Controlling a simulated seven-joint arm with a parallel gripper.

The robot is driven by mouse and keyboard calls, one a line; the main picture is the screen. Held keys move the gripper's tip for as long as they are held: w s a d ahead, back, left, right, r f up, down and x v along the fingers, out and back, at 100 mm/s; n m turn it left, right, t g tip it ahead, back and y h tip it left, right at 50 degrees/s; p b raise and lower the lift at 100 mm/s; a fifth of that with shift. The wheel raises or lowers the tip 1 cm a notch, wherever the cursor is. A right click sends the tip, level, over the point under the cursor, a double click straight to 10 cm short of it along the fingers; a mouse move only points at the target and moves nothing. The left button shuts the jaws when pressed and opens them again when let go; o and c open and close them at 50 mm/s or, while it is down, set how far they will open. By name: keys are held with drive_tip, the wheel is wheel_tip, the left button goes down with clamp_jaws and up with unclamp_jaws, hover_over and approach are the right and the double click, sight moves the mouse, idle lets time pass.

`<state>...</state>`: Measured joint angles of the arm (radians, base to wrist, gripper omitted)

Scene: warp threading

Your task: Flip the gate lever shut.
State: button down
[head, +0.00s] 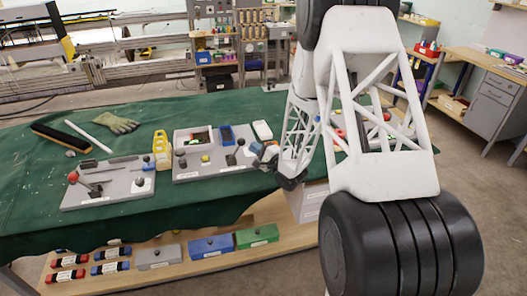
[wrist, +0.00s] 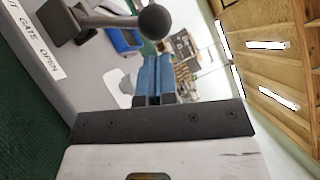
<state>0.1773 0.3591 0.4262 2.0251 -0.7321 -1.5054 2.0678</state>
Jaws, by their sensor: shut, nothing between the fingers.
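The gate lever is a grey bar with a black ball knob (wrist: 155,22). In the wrist view it runs from a dark pivot block (wrist: 60,20) at upper left towards the top middle. A white label (wrist: 36,40) beside it shows "GATE" and "OPEN", with the other end cut off. I cannot tell which end the lever leans to. My gripper (wrist: 154,62) has its blue fingers shut and empty, just below the knob in the picture; contact is not clear. In the head view my gripper (head: 258,152) is at the right edge of the grey panel (head: 205,172).
The panel stands on a green-clothed table (head: 30,190). A second grey panel (head: 110,198) with a red-knobbed lever and a yellow holder (head: 161,150) are to its left. A white container (head: 262,130) and a blue bin (head: 226,134) stand behind the lever.

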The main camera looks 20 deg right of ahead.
sight(244, 142)
drive_tip(key=shift+w+a+r, duration=0.15)
drive_tip(key=shift+a+r, duration=0.05)
drive_tip(key=shift+a, duration=0.5)
drive_tip(key=shift+a+r, duration=0.1)
drive_tip(key=shift+r, duration=0.05)
drive_tip(key=shift+a+r+n+g, duration=0.7)
drive_tip(key=shift+a+r+n, duration=0.15)
drive_tip(key=shift+n, duration=0.45)
drive_tip(key=a+r+n+g+h, duration=0.1)
drive_tip(key=a+n+g+h, duration=0.2)
drive_tip(key=a+n, duration=0.3)
drive_tip(key=shift+a+r+h, duration=0.35)
drive_tip(key=shift+a+h, duration=0.15)
drive_tip(key=shift+a, duration=0.7)
drive_tip(key=shift+a, duration=0.1)
